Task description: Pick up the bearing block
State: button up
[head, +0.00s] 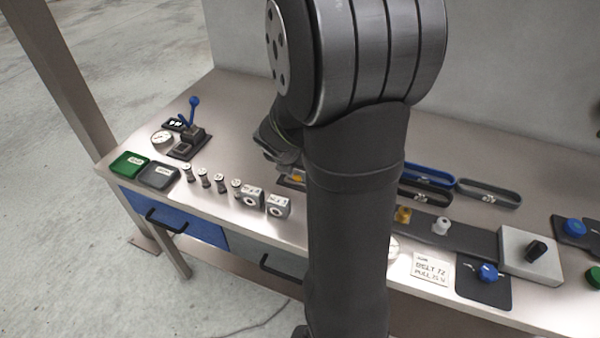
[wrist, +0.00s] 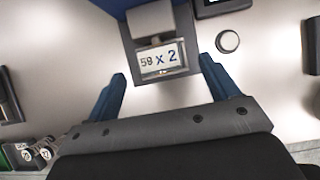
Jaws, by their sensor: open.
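Two small grey blocks with round bores and labelled tops stand side by side near the front edge of the bench in the head view, a left block (head: 251,198) and a right block (head: 277,207). They look like bearing blocks, and I cannot tell which one is meant. My gripper (wrist: 161,72) is open in the wrist view, its two blue fingers spread with nothing held between them. A dark unit with a display (wrist: 159,60) reading "59 x 2" lies beyond the fingers. In the head view my arm hides most of the gripper, above the bench behind the blocks.
Several small cylinders (head: 204,178) stand in a row left of the blocks. Green (head: 129,165) and grey (head: 158,177) trays, a gauge (head: 162,138) and a blue-handled lever (head: 193,112) are farther left. Belts (head: 490,192) and knobs (head: 488,272) occupy the right.

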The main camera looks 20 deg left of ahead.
jog(key=shift+x, duration=2.4)
jog(key=shift+w+r, duration=0.1)
jog(key=c, duration=1.4)
jog(key=shift+r, duration=0.1)
